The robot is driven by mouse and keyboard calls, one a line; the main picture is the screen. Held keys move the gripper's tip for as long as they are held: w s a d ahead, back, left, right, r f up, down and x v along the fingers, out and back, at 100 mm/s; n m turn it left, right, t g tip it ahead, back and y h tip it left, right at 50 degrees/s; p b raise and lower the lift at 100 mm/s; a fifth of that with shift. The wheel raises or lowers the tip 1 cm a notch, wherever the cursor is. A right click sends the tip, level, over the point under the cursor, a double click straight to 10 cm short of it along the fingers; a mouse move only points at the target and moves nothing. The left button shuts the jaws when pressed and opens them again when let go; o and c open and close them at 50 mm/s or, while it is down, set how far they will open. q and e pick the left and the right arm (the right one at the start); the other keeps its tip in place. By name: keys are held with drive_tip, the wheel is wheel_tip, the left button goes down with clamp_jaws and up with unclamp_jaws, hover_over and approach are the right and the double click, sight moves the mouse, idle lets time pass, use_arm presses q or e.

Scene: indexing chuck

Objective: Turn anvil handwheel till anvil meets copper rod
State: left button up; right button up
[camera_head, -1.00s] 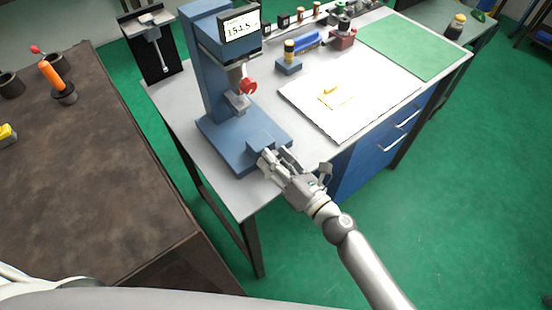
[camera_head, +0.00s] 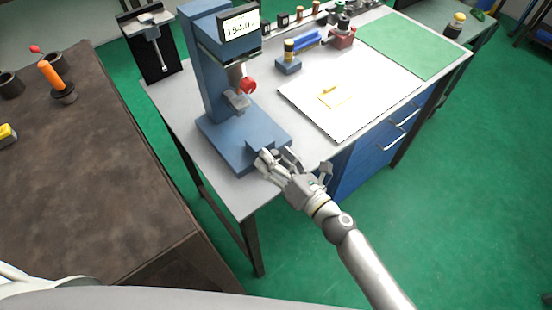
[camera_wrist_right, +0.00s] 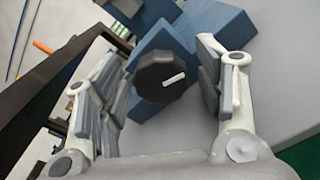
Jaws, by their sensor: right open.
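The blue test stand (camera_head: 208,60) stands at the left of the workbench, with a lit display (camera_head: 240,25) that seems to read about 154.0. A grey anvil block (camera_head: 238,101) sits below the head, near a red knob (camera_head: 248,86). The dark handwheel (camera_wrist_right: 155,70) with a pale mark shows in the right wrist view, at the front of the blue base. My right gripper (camera_head: 277,156) is open, its fingers (camera_wrist_right: 160,82) on either side of the handwheel; contact is unclear. I cannot make out a copper rod at the anvil. My left gripper is out of view.
A white board (camera_head: 345,115) with a yellow item lies right of the stand. Behind it are a blue block (camera_head: 288,66), a red block (camera_head: 343,38) and small copper-coloured cylinders (camera_head: 301,16). A brown table (camera_head: 90,150) stands at the left.

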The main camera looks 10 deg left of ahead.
drive_tip(key=v, duration=1.2)
